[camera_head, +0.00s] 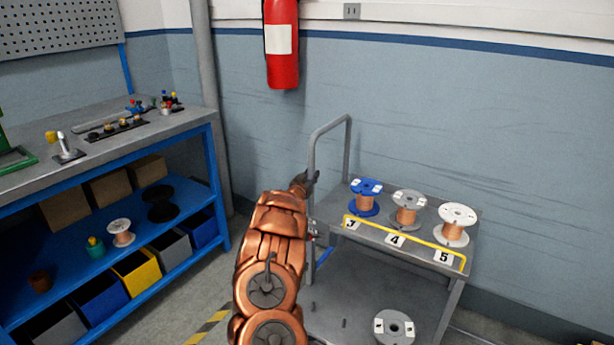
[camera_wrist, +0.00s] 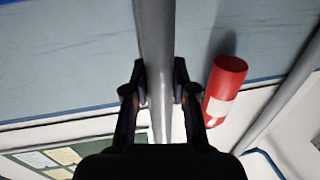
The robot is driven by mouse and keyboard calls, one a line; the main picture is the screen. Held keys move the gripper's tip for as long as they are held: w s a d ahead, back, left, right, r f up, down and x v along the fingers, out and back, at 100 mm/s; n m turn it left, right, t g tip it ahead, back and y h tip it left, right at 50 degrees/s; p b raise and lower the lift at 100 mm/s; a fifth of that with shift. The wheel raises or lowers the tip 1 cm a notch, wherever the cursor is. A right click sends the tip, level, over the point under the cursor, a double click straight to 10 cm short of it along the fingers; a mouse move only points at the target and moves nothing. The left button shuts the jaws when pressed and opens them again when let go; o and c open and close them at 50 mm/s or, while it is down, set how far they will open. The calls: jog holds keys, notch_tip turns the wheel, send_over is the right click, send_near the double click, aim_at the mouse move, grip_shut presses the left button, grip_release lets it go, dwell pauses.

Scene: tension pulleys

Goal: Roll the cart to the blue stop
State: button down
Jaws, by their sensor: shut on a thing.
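The grey cart (camera_head: 340,298) stands against the wall at the right in the head view, with a tall grey tube handle (camera_head: 349,150) at its left end. My gripper (camera_head: 308,182) is at the near upright of that handle. In the wrist view, my gripper (camera_wrist: 160,95) has one finger on each side of the grey handle tube (camera_wrist: 155,40) and is shut on it. A small blue bar (camera_head: 325,256) shows behind the cart's near left leg area; I cannot tell whether it is the blue stop. My arm hides part of the floor left of the cart.
Blue (camera_head: 366,197), grey (camera_head: 407,207) and white (camera_head: 456,224) spools stand on the cart top behind a yellow rail (camera_head: 405,240). Another spool (camera_head: 394,328) lies below. A blue workbench (camera_head: 215,185) stands left. Yellow-black tape (camera_head: 208,326) marks the floor between.

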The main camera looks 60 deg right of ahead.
jog(key=shift+w+a+r, duration=0.1)
jog(key=shift+w+r, duration=0.05)
jog(key=shift+w, duration=0.2)
jog(key=c, duration=0.9)
grip_release()
jog(key=shift+w, duration=0.15)
jog(key=shift+s, duration=0.2)
jog(key=shift+v, duration=5.9)
